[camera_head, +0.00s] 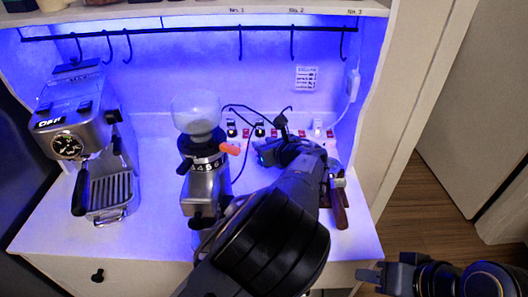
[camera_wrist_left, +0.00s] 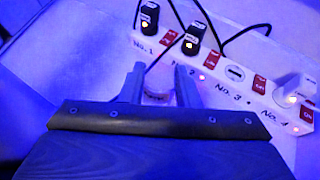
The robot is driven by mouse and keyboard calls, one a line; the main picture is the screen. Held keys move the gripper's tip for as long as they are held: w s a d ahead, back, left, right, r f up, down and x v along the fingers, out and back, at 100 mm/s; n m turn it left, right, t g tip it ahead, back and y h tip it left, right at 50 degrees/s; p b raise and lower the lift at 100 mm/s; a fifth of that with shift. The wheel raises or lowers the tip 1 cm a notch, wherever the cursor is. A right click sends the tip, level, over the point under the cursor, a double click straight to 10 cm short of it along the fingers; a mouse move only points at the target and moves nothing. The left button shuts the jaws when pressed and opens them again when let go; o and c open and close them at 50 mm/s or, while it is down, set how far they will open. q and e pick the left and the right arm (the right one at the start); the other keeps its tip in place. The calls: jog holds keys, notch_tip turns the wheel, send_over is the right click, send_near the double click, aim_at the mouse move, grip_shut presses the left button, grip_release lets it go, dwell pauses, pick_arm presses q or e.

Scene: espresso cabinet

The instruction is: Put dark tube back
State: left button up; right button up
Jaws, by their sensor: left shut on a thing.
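My left gripper (camera_head: 266,152) reaches over the counter in front of the power strip. In the left wrist view its two fingers (camera_wrist_left: 158,85) are shut on a small round thing (camera_wrist_left: 157,96) with a pale top. Its body is mostly hidden, so I cannot tell whether it is the dark tube. No other dark tube can be clearly made out. My right gripper (camera_head: 376,276) is at the lower right, away from the counter, and its jaw opening is unclear.
A power strip (camera_wrist_left: 222,83) with dark plugs and a white plug (camera_wrist_left: 294,90) lies close by; black cables loop there. A coffee grinder (camera_head: 203,165) and an espresso machine (camera_head: 75,125) stand left. Hooks (camera_head: 127,47) hang above. A brown-handled tool (camera_head: 340,213) lies right of my arm.

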pick_arm(q)
jog(key=f, duration=0.3)
jog(key=shift+w+a+f, duration=0.1)
jog(key=shift+w+f, duration=0.2)
jog(key=shift+w, duration=0.05)
jog(key=shift+f, duration=0.15)
jog(key=shift+f, duration=0.15)
jog(key=o, duration=1)
